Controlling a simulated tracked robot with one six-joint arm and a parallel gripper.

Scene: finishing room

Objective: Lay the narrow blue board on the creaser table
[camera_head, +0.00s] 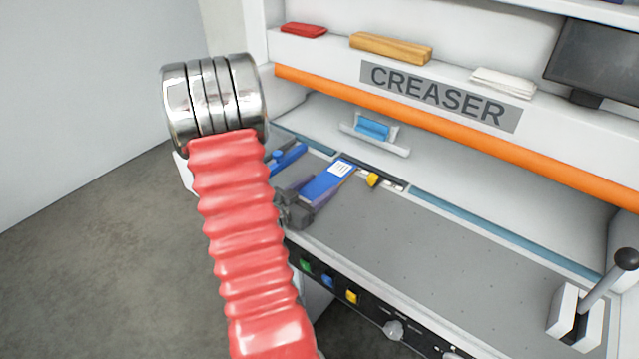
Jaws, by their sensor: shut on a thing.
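The narrow blue board (322,186) has a white label near its far end. It is over the grey top of the creaser table (430,245), at the left part, pointing away toward the back right. My gripper (303,196), dark grey, is shut on its near end and partly hides it. My red ribbed arm covers the table's left edge. I cannot tell whether the board touches the table surface or is held slightly above it.
A blue part (288,158) lies left of the board, and a yellow knob (372,179) sits on the rail (390,182) just right of it. A lever (600,285) stands at the right end. The table's middle and right are clear. An orange bar (450,125) crosses above.

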